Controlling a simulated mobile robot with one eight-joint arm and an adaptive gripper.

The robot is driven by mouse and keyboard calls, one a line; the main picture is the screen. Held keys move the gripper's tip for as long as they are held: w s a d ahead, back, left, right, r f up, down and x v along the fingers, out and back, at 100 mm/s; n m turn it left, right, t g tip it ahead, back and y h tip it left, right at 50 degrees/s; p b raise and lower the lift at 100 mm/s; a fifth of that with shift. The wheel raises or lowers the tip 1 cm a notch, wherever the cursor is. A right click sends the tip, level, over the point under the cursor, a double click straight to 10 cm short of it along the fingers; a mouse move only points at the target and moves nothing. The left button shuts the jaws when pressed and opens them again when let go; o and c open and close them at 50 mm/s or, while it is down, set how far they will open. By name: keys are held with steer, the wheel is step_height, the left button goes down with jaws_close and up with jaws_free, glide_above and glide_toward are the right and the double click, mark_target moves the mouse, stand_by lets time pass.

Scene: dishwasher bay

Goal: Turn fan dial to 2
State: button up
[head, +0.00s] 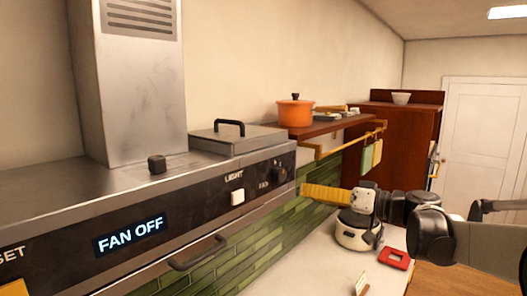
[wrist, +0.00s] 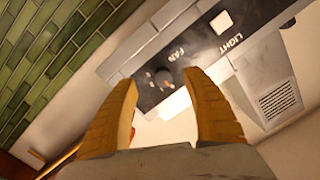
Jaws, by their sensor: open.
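The fan dial (head: 278,176) is a dark round knob at the right end of the hood's black front panel (head: 200,205), by the FAN label. The display (head: 130,235) reads FAN OFF. In the wrist view the dial (wrist: 163,79) lies between my fingertips, beyond them in depth. My gripper (head: 305,191) has yellow fingers and sits just right of the panel's end in the head view, apart from the dial as far as I can tell. It also shows in the wrist view (wrist: 163,77), open and empty. The dial's pointer position is too small to read.
A white LIGHT switch (head: 237,197) is left of the dial. A handle (head: 198,254) juts below the panel. An orange pot (head: 295,111) stands on a wooden shelf (head: 330,126) with a yellow rail. A white appliance (head: 358,234) stands on the counter below my gripper.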

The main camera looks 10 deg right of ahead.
mark_target(284, 176)
steer(key=shift+t, duration=0.4)
steer(key=w+a+p, duration=0.1)
steer(key=w+a, duration=0.1)
steer(key=w+a+r+p, duration=0.1)
steer(key=w+a, duration=0.1)
steer(key=w, duration=0.1)
steer(key=w+a+r+p, duration=0.1)
steer(key=w+a, duration=0.1)
steer(key=w, duration=0.1)
steer(key=shift+w+r, duration=0.15)
steer(key=shift+w, duration=0.1)
steer(key=c, duration=1.2)
